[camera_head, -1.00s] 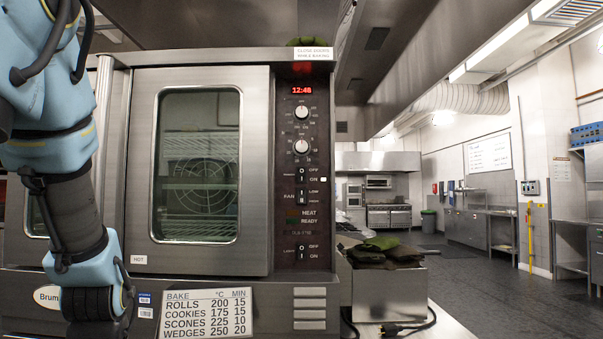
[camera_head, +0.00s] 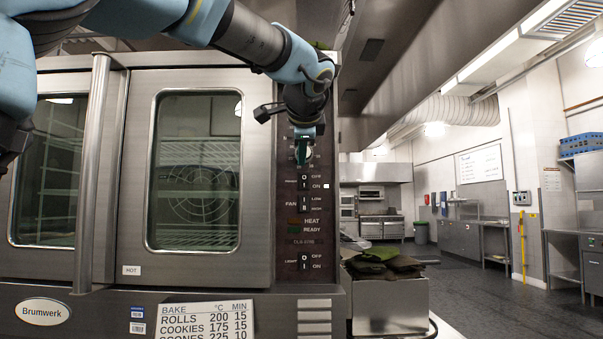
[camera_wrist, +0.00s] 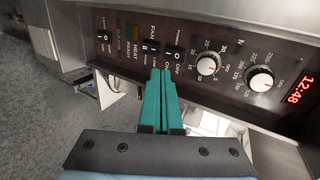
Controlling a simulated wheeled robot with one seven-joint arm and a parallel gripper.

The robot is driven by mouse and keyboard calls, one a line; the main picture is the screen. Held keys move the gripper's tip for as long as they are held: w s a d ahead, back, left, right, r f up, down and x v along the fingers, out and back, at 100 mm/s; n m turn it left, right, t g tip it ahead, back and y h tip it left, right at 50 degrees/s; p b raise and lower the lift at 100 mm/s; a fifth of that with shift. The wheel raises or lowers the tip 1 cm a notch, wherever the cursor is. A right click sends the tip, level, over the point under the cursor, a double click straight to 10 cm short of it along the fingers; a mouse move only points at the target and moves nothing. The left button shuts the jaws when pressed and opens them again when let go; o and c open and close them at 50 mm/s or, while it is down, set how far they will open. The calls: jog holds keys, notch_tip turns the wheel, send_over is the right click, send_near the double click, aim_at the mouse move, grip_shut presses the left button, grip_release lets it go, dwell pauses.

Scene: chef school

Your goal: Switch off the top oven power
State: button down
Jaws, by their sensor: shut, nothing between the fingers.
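The oven's dark control panel (camera_head: 290,240) runs down the right of the oven door. The power switch (camera_head: 304,182) is a black rocker marked OFF above and ON below; it also shows in the wrist view (camera_wrist: 174,55). Which side is pressed is too small to tell. My gripper (camera_head: 304,160) has its teal fingers shut and empty, pointing at the panel. In the head view the fingertips appear just above the power switch and hide the lower knob. In the wrist view the fingertips (camera_wrist: 162,71) overlap the lower side of the power and fan labels. Contact cannot be told.
Below the power switch are the fan switch (camera_head: 304,203) and light switch (camera_head: 304,261). Two white knobs (camera_wrist: 207,65) and (camera_wrist: 261,79) and the red clock (camera_wrist: 299,88) show in the wrist view. The door handle (camera_head: 92,170) stands out at left. Dark cloths (camera_head: 380,262) lie in a steel bin at right.

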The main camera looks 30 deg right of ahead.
jog(key=shift+s+d+r, duration=0.15)
jog(key=shift+d+r, duration=0.05)
jog(key=shift+r, duration=0.25)
jog(key=shift+s+d+r, duration=0.15)
jog(key=shift+r, duration=0.3)
jog(key=shift+w, duration=0.1)
jog(key=p, duration=0.3)
send_near(304, 176)
notch_tip(304, 176, down, 3)
jog(key=w, duration=0.2)
jog(key=shift+w+d+p, duration=0.6)
jog(key=shift+w+d, duration=0.2)
jog(key=shift+w, duration=0.25)
jog(key=shift+w+d, duration=0.3)
jog(key=shift+w, duration=0.3)
jog(key=shift+p, duration=0.3)
